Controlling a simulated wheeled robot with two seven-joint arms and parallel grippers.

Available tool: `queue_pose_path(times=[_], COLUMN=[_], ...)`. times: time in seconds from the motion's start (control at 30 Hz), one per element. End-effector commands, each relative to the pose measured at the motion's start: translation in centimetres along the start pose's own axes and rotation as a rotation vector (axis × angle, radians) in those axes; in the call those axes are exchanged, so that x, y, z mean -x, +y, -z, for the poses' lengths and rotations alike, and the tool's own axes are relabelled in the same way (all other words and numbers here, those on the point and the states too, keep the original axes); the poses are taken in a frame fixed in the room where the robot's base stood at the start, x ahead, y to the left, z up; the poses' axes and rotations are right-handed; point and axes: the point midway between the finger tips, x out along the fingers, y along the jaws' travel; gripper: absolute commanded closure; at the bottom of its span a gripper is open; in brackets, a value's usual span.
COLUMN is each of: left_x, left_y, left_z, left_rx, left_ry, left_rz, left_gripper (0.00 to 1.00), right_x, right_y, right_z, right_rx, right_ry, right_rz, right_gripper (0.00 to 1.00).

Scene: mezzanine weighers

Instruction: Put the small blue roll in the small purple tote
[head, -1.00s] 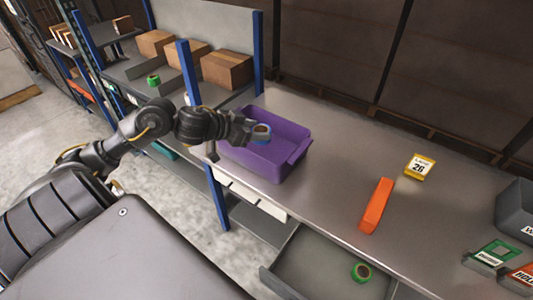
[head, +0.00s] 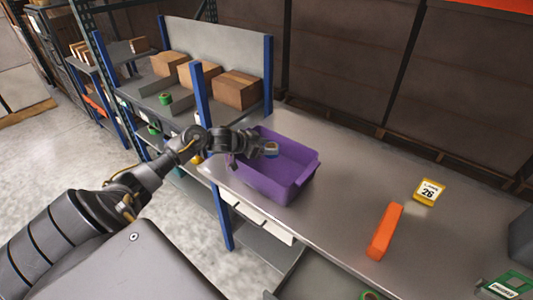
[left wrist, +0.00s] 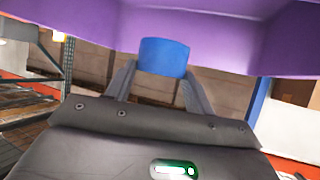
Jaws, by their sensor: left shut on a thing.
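The purple tote (head: 284,190) stands open on the metal bench. The roll appears over the tote's opening; I cannot tell its exact height above the floor of the tote. My right gripper is not in view.
Blue posts (head: 201,95) and a shelf with cardboard boxes (head: 237,90) stand to the left. Bench between tote and orange block is clear.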

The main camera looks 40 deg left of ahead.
Motion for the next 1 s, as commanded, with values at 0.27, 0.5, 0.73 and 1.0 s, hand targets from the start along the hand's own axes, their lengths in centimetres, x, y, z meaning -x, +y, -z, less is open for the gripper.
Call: queue_pose_path(times=[0.27, 0.5, 0.73, 1.0], left_x=[-1.1, -2.0, -2.1, -2.5], left_y=[-0.5, -0.5, -0.5, -0.5], left_z=[-1.3, -3.1, -3.2, -3.9], left_rx=[0.005, 0.001, 0.0, 0.0], left_ry=[-0.001, 0.0, 0.0, 0.001], left_rz=[0.0, 0.0, 0.0, 0.001], left_gripper=[0.7, 0.7, 0.7, 0.7], right_x=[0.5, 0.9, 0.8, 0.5], right_y=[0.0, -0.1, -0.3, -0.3], right_z=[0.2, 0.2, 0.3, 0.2], right_rx=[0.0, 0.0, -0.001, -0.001], right_ry=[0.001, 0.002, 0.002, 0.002], right_rz=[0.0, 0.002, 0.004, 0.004], right_gripper=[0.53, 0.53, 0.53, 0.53])
